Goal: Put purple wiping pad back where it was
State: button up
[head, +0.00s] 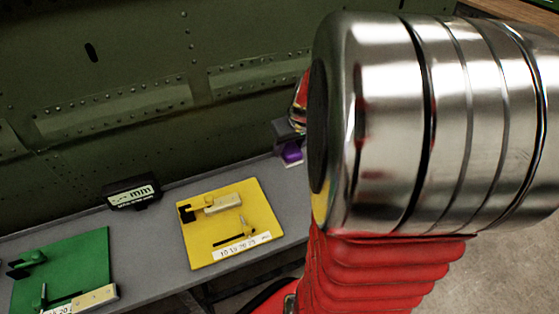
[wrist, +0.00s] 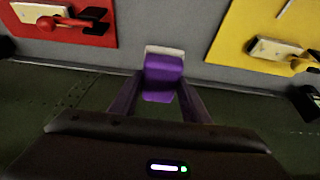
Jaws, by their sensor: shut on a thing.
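The purple wiping pad (wrist: 163,78) sits between my gripper's two fingers in the wrist view, with a pale strip along its far edge. My gripper (wrist: 158,95) is shut on it. In the head view the purple pad (head: 291,152) shows low by the grey shelf, just left of my large metal arm link. Part of my gripper (head: 290,130) shows above it; the rest is hidden behind the arm. Whether the pad touches the shelf is hard to tell.
A grey shelf (head: 165,240) runs along the green riveted wall (head: 120,80). It bears a yellow board (head: 200,250), a green board (head: 85,260) and a black display (head: 132,195). In the wrist view a red board (wrist: 95,35) lies left of the pad and the yellow board (wrist: 228,45) right.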

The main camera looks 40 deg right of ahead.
aim_at(295, 155)
jog(key=shift+f, duration=2.35)
jog(key=shift+f, duration=1.9)
jog(key=o, duration=1)
jog(key=shift+r, duration=0.1)
jog(key=shift+v, duration=6)
